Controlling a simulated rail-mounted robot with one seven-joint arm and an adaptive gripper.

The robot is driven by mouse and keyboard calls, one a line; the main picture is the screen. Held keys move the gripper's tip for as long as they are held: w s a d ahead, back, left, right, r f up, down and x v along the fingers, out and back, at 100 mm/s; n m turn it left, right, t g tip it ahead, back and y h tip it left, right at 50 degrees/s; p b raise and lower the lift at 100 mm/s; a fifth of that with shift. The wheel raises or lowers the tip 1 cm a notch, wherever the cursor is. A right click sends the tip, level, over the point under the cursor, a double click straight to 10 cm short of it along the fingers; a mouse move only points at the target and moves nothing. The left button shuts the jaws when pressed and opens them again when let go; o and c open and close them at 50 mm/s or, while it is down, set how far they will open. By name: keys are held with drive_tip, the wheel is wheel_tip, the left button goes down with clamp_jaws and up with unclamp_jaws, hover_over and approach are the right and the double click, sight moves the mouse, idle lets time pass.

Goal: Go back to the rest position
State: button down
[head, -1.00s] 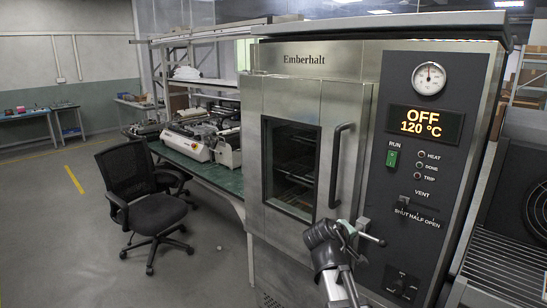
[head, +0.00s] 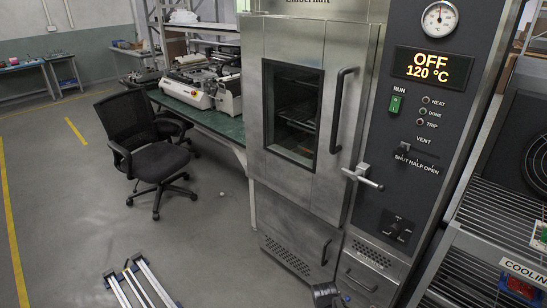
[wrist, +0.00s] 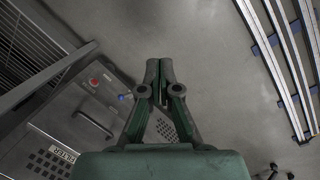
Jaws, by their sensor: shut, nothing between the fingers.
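My gripper (wrist: 158,82) shows in the wrist view with its green fingers together, shut and holding nothing. It points down over bare grey floor, beside the lower part of a steel unit. In the head view only a dark part of my arm shows at the bottom edge; I cannot make out the fingertips there. The steel oven (head: 225,120) has its door shut, with a dark window (head: 293,112) and a vertical handle (head: 343,110). Its display (head: 433,66) reads OFF, 120 °C. A latch lever (head: 362,177) sticks out beside the door.
A wire cooling rack (head: 505,215) stands at the right. A black office chair (head: 150,150) and a green bench (head: 215,125) stand at the left. Rails (head: 145,285) lie on the floor at the lower left; similar rails (wrist: 285,60) show in the wrist view. Floor between is clear.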

drive_tip(key=s+f+g, duration=0.2)
drive_tip(key=s+f, duration=0.4)
drive_tip(key=s, duration=0.6)
drive_tip(key=s+a+f+m+g+y, duration=0.1)
drive_tip(key=s+f+g, duration=0.2)
drive_tip(key=s, duration=0.9)
wheel_tip(320, 180, down, 3)
drive_tip(key=shift+s+r+g+y, duration=0.1)
drive_tip(key=shift+s+g+y, duration=0.2)
